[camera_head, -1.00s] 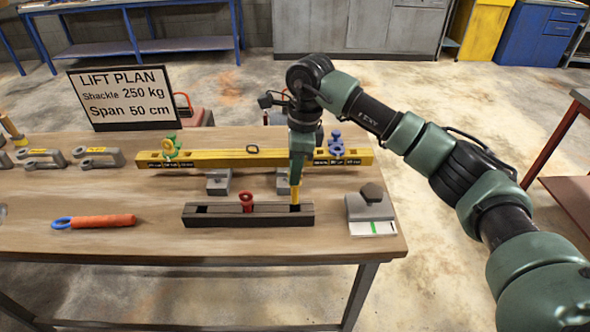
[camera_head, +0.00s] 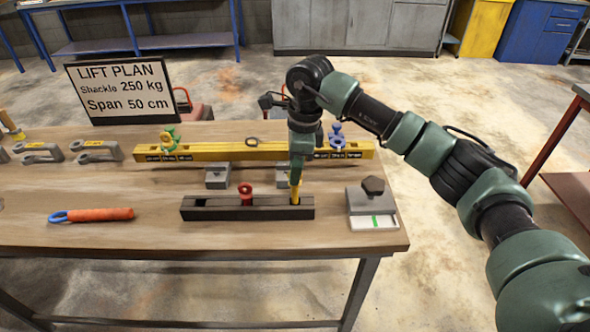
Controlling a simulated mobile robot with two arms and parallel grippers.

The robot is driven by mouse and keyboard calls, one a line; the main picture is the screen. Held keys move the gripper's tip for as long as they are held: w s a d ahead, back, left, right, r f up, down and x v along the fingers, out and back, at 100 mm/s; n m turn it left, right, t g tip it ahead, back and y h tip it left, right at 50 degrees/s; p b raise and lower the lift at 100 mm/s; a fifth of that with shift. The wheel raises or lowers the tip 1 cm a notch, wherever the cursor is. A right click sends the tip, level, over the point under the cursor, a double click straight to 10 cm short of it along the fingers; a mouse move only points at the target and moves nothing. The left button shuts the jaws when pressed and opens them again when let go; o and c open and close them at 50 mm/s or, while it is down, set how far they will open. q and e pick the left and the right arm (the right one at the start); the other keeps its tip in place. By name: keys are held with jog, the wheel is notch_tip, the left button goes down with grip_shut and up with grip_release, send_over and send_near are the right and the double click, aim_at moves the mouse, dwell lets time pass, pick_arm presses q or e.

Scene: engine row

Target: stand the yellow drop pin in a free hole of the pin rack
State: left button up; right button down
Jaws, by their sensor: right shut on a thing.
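The pin rack (camera_head: 215,212) is a long dark block near the front of the bench. A red pin (camera_head: 246,194) stands in its middle hole, and the left hole (camera_head: 202,203) is empty. My right gripper (camera_head: 296,180) points down over the rack's right end and is shut on the yellow drop pin (camera_head: 295,192). The yellow pin is upright with its lower end at the right hole; how deep it sits I cannot tell. My left gripper is not in view.
A grey block with a dark knob (camera_head: 372,204) stands right of the rack. An orange-handled tool (camera_head: 100,214) lies to the left. A lift plan sign (camera_head: 119,88) stands behind.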

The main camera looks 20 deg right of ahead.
jog(key=shift+f+b, duration=1.35)
jog(key=shift+f, duration=0.6)
jog(key=c, duration=1.4)
grip_release()
jog(key=shift+o, duration=0.2)
jog(key=r, duration=0.2)
jog(key=r+b, duration=0.1)
jog(key=r, duration=0.2)
jog(key=d+r, duration=0.1)
jog(key=r, duration=0.1)
jog(key=shift+s+r, duration=0.15)
jog(key=shift+r, duration=0.25)
jog(key=shift+f, duration=0.1)
